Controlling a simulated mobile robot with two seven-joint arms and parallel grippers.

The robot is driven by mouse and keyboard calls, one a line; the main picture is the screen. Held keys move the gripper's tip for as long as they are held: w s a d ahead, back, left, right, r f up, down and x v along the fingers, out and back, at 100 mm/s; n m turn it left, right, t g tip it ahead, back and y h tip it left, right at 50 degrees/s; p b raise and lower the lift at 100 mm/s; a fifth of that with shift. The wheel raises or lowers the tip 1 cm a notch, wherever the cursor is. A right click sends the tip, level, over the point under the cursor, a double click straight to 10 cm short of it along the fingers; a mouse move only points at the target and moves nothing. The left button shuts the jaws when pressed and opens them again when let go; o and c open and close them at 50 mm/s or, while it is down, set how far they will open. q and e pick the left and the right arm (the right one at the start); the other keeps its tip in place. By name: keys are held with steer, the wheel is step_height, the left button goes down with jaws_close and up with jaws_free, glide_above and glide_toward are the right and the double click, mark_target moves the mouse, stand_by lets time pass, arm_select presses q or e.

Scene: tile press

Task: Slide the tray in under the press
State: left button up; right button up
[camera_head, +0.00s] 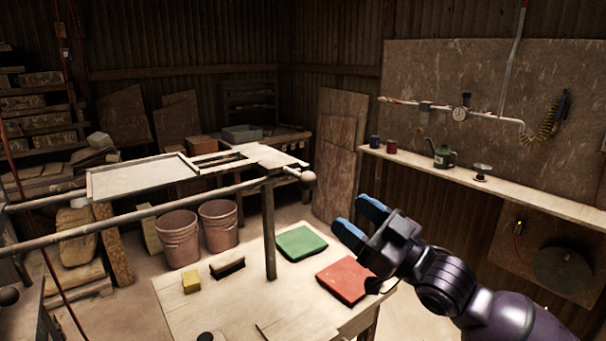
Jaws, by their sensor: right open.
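A shallow, pale tray (140,177) with a thin raised rim lies on a raised wooden frame at left centre. A slotted plank section (230,158) joins its right side, and a round wooden knob (308,177) sits at the frame's right end. I cannot tell clearly which part is the press. My right gripper (360,222) has blue fingertips that stand apart with nothing between them. It is right of the knob and lower in the picture, above the red tile, apart from the tray. My left gripper is not in view.
A worktable (215,305) below holds a green tile (301,243), a red tile (345,279), a brush (228,267) and a yellow block (191,281). A dark post (269,230) rises from it. Two buckets (179,240) stand behind. A shelf (480,184) runs along the right wall.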

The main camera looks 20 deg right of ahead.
mark_target(307, 181)
steer(key=p+x, duration=0.1)
steer(key=x, duration=0.8)
steer(key=shift+w+r+p, duration=0.15)
steer(key=shift+r+p, duration=0.05)
steer(key=shift+p, duration=0.2)
steer(key=shift+w+a+r, duration=0.15)
steer(key=shift+w+a, duration=0.2)
steer(key=shift+w, duration=0.1)
steer(key=shift+c, duration=1.2)
steer(key=c, duration=0.7)
jaws_close()
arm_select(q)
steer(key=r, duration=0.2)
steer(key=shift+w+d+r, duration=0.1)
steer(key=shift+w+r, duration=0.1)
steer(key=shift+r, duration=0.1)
